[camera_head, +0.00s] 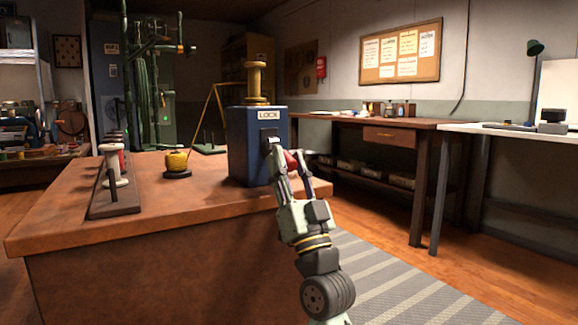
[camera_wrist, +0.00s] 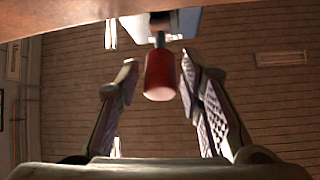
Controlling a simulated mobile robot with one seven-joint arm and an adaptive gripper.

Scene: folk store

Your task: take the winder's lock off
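The winder is a blue upright box (camera_head: 258,160) marked LOCK, near the right end of the wooden bench. A yellow spool-shaped piece (camera_head: 256,80) stands on its top. A red handle (camera_head: 292,159) sticks out at the box's right side. In the wrist view the red handle (camera_wrist: 160,76) hangs on a thin dark stem from a pale plate. My gripper (camera_head: 284,150) is at the box's front right. In the wrist view my gripper (camera_wrist: 160,80) is open, with a finger on each side of the handle. A gap shows at the left finger; contact at the right is unclear.
The bench (camera_head: 150,220) also holds a yellow spool (camera_head: 177,161) on a dark base and a dark rack (camera_head: 115,198) with a white spool and others at its left end. A side table (camera_head: 390,124) stands at the right wall. A striped rug (camera_head: 390,275) covers open floor.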

